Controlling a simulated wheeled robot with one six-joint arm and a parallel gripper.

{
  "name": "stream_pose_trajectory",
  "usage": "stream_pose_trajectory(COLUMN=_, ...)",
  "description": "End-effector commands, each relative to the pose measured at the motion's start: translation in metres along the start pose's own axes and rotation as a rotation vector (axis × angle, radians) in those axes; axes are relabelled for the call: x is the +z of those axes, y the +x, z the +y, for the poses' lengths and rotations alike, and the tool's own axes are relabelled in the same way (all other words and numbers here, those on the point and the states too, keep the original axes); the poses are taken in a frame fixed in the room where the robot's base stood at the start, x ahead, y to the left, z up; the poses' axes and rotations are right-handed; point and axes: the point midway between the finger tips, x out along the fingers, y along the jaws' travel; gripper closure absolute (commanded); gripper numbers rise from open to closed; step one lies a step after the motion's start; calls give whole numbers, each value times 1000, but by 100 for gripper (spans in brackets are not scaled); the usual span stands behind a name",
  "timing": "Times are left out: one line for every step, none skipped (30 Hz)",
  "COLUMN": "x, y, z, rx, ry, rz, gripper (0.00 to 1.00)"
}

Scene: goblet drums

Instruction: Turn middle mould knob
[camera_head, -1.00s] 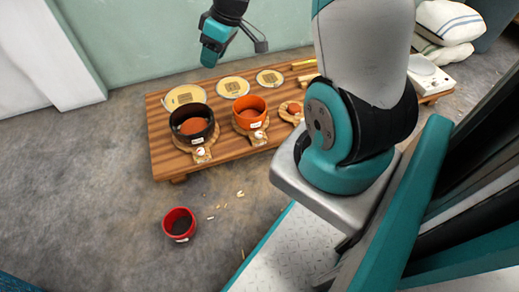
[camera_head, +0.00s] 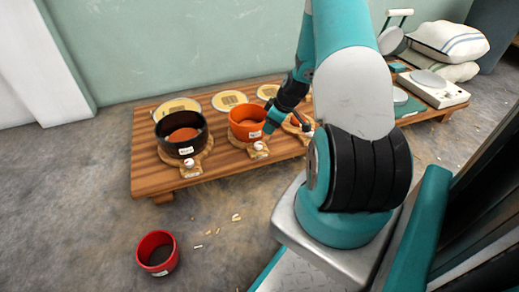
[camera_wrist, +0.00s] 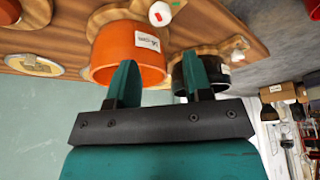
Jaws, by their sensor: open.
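The middle mould is an orange pot (camera_head: 247,120) on a wooden base, with a white knob (camera_head: 259,146) at its front. In the wrist view the orange pot (camera_wrist: 125,48) hangs inverted, and its white knob (camera_wrist: 160,13) shows at the top. My gripper (camera_wrist: 160,78) is open with nothing between its fingers. Its left finger overlaps the orange pot in the picture; whether they touch cannot be told. In the head view my gripper (camera_head: 270,126) is low, at the pot's right side, close to the knob.
A black pot (camera_head: 181,150) with its own white knob (camera_head: 188,163) stands left on the wooden table (camera_head: 150,180). A smaller right mould (camera_head: 297,124) is partly hidden by my arm. Round yellow discs (camera_head: 229,99) lie behind. A red pot (camera_head: 157,252) stands on the open floor.

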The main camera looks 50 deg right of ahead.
Motion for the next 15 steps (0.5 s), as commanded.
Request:
stream_pose_trajectory(x=3, y=20, z=-1, rx=-2, ry=-2, rz=-1, gripper=54)
stream_pose_trajectory(x=3, y=27, z=-1, rx=-2, ry=-1, rz=0, gripper=54)
stream_pose_trajectory(x=2, y=36, z=0, rx=-1, ry=-1, rz=0, gripper=54)
stream_pose_trajectory(x=2, y=43, z=-1, rx=-1, ry=-1, rz=0, gripper=54)
stream_pose_trajectory(x=3, y=50, z=-1, rx=-2, ry=-1, rz=0, gripper=54)
stream_pose_trajectory(x=3, y=59, z=-1, rx=-2, ry=-2, rz=0, gripper=54)
stream_pose_trajectory(x=2, y=66, z=-1, rx=-2, ry=-2, rz=0, gripper=54)
stream_pose_trajectory(x=2, y=72, z=-1, rx=-2, ry=-1, rz=0, gripper=54)
stream_pose_trajectory(x=2, y=80, z=-1, rx=-2, ry=-1, rz=0, gripper=54)
stream_pose_trajectory(x=2, y=85, z=0, rx=-1, ry=-1, rz=0, gripper=54)
stream_pose_trajectory(x=2, y=90, z=0, rx=-1, ry=-1, rz=0, gripper=54)
stream_pose_trajectory(x=2, y=96, z=-1, rx=-1, ry=-1, rz=0, gripper=54)
stream_pose_trajectory(x=2, y=100, z=-1, rx=-1, ry=0, rz=0, gripper=54)
stream_pose_trajectory(x=2, y=104, z=0, rx=-1, ry=0, rz=0, gripper=54)
stream_pose_trajectory(x=1, y=108, z=0, rx=0, ry=0, rz=0, gripper=54)
